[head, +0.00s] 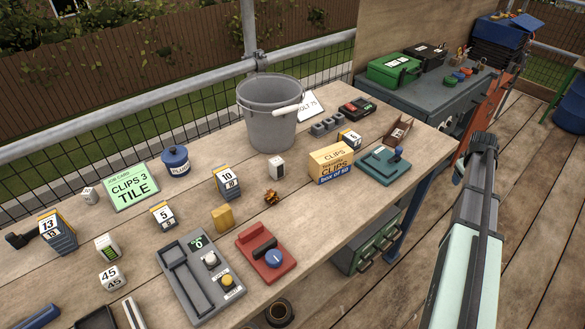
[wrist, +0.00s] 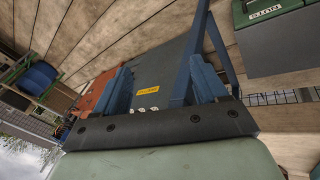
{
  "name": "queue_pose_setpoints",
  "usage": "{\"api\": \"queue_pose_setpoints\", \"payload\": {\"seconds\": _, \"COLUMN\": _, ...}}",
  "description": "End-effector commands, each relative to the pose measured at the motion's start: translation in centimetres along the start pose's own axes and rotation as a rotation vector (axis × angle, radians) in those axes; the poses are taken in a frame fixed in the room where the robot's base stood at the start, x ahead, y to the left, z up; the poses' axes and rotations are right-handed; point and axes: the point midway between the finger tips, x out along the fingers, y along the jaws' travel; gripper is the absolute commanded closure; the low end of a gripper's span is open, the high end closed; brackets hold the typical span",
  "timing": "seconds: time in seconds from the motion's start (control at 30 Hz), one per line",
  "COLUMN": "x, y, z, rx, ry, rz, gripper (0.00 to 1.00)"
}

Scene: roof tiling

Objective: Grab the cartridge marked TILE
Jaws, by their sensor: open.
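I cannot make out any cartridge that clearly reads TILE. The word TILE is legible only on the green job card (head: 134,187), which reads CLIPS 3 TILE and stands at the left of the bench. Several small marked blocks sit on the bench, among them 13 (head: 58,232), 5 (head: 163,215), 10 (head: 227,181) and a pale block (head: 277,167) whose marking is too small to read. In the wrist view my gripper (wrist: 160,80) has its two blue fingers wide apart with nothing between them. My arm is at the right, off the bench's edge.
A grey bucket (head: 268,115) stands at the back of the bench (head: 330,215). A CLIPS box (head: 331,163), a red device (head: 265,252) and a grey console (head: 200,278) crowd the front. Plank floor is clear at right.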

Motion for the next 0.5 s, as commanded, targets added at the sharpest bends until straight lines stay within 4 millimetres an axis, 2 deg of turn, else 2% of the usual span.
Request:
{"api": "queue_pose_setpoints", "payload": {"seconds": 0.03, "x": -1.2, "y": 2.0, "z": -0.4, "rx": -0.005, "ry": 0.011, "rz": 0.021, "gripper": 0.28}}
{"api": "queue_pose_setpoints", "payload": {"seconds": 0.1, "x": -2.6, "y": 3.9, "z": -0.8, "rx": -0.014, "ry": 0.023, "rz": 0.044, "gripper": 0.28}}
{"api": "queue_pose_setpoints", "payload": {"seconds": 0.3, "x": -5.6, "y": 7.9, "z": -1.2, "rx": -0.035, "ry": 0.044, "rz": 0.094, "gripper": 0.28}}
{"api": "queue_pose_setpoints", "payload": {"seconds": 0.5, "x": -8.4, "y": 10.9, "z": -1.7, "rx": -0.045, "ry": 0.06, "rz": 0.133, "gripper": 0.28}}
